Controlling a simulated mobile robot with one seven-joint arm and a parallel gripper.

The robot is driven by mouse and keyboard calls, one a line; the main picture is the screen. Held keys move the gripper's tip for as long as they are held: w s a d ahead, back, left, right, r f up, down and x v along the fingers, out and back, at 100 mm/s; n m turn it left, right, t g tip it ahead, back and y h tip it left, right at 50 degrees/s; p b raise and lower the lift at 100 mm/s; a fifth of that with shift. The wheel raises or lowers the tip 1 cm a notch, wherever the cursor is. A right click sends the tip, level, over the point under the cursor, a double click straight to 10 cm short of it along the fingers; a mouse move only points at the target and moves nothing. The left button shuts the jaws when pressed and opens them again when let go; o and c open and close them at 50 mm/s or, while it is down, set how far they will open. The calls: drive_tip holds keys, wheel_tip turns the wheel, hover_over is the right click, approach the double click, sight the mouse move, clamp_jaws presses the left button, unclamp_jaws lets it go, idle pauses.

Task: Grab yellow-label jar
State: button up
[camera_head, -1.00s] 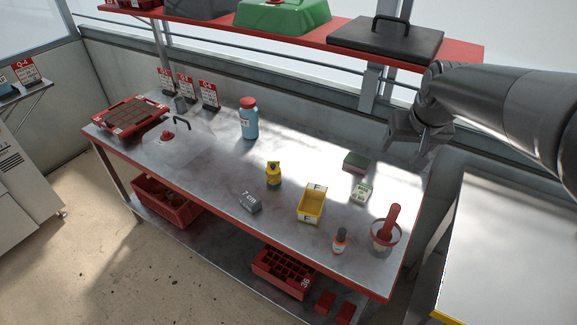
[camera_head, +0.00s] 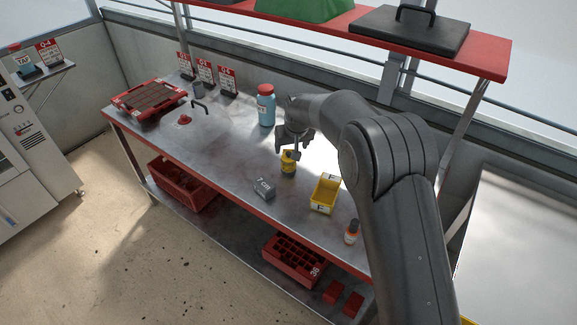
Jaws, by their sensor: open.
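The yellow-label jar (camera_head: 288,167) stands on the metal workbench. It is small, mostly yellow with a darker part low down. My gripper (camera_head: 289,154) is open and points down over the jar, in front of its upper part in the picture. One finger overlaps the jar's top. I cannot tell whether the fingertips are around the jar or still above it.
A grey block (camera_head: 264,188) and a yellow bin (camera_head: 325,194) stand near the jar. A blue bottle (camera_head: 266,108) with a red cap stands behind. My arm hides the bench's right end. A red shelf (camera_head: 480,58) hangs above.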

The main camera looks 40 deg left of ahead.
sight(289, 156)
drive_tip(key=x, duration=1.1)
drive_tip(key=shift+d, duration=0.1)
drive_tip(key=c, duration=1.1)
